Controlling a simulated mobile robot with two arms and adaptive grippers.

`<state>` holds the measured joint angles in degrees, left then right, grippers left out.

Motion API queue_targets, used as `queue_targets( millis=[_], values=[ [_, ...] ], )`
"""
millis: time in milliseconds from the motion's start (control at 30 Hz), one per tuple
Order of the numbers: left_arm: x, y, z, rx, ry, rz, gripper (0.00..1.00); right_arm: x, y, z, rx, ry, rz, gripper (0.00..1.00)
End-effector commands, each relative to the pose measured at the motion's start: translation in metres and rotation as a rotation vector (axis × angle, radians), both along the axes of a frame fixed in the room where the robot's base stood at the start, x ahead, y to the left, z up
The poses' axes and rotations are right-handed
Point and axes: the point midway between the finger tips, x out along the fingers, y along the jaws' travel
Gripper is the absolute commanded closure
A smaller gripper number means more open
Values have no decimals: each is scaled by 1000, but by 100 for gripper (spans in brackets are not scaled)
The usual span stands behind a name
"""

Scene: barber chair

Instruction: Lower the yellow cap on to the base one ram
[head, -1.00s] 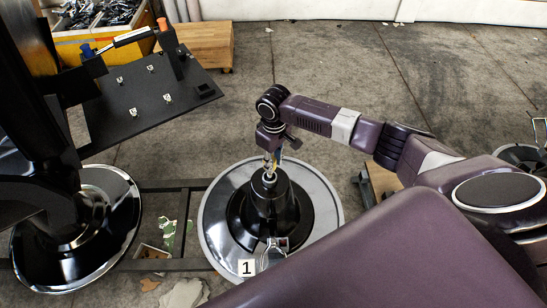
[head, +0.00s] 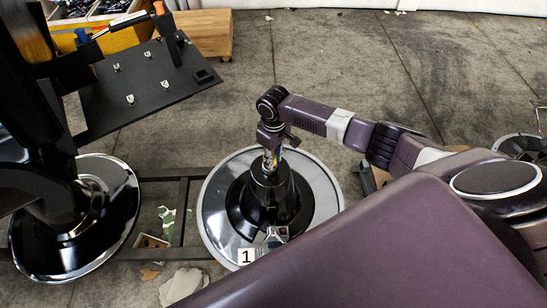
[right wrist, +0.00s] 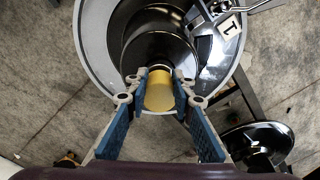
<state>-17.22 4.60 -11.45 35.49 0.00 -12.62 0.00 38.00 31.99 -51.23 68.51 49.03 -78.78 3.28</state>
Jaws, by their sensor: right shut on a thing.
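The round base one (head: 325,200) stands on the floor, marked with a white "1" label (head: 246,256). A black stepped cone rises from its middle, with the ram (head: 268,163) at its top. My right gripper (head: 270,155) points down right over the ram. In the right wrist view my right gripper (right wrist: 160,78) is shut on the yellow cap (right wrist: 159,93), which lies between its two blue-padded fingers. The cap is over the cone; whether it touches the ram I cannot tell. In the head view the cap is mostly hidden by the gripper. My left gripper is not in view.
A second glossy black base (head: 75,215) stands at the left with a black plate (head: 140,90) above it. A dark floor frame (head: 185,225) links the bases. Debris (head: 182,285) lies in front. A wooden block (head: 205,32) is at the back. Floor behind base one is clear.

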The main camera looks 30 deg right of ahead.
Motion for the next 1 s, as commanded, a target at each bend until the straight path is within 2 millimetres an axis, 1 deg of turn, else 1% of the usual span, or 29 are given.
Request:
queue_targets(
  millis=[967, 1000],
  values=[
    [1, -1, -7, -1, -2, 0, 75, 0, 0, -12, 1, 0, 0, 90],
    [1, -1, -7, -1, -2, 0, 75, 0, 0, -12, 0, 0, 0, 74]
  ],
)
